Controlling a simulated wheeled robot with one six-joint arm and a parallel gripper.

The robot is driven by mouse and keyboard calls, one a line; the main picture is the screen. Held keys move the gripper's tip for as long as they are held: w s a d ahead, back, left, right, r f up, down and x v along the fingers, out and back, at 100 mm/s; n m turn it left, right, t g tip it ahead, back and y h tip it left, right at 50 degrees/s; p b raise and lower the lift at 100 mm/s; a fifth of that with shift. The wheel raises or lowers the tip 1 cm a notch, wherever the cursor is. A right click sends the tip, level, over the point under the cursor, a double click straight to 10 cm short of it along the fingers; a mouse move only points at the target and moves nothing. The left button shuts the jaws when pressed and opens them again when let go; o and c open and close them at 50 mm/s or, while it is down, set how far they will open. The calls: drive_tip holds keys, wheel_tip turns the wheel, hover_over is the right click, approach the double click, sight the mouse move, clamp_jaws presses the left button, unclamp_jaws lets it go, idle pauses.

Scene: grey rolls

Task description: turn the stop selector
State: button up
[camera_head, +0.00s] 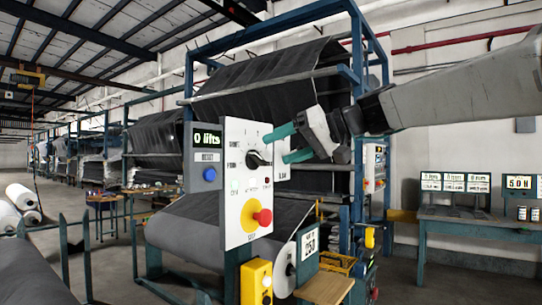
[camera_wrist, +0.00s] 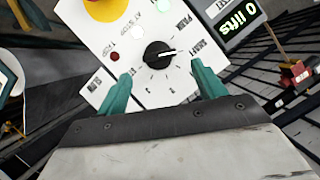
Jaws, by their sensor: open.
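The stop selector is a black round knob (camera_head: 256,159) on the white control panel (camera_head: 236,200). It also shows in the wrist view (camera_wrist: 158,55), with a white pointer line aimed right and slightly up, toward printed labels. My gripper (camera_head: 278,147) has teal fingers and is at the panel's right side in the head view. In the wrist view my gripper (camera_wrist: 160,76) is open, with one finger on each side of the knob's lower part. The fingers hold nothing. I cannot tell how far their tips are from the panel face.
A red mushroom button (camera_head: 262,217) on a yellow disc sits below the knob. A blue button (camera_head: 210,174) and a "0 lifts" display (camera_head: 207,138) are on the left. A yellow box (camera_head: 257,282) stands below. A blue-green table (camera_head: 455,220) with displays is at right.

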sight(261, 157)
drive_tip(key=x, duration=0.5)
drive_tip(key=shift+d, duration=0.1)
drive_tip(key=shift+c, duration=0.3)
drive_tip(key=c, duration=0.9)
drive_tip(key=shift+c, duration=0.2)
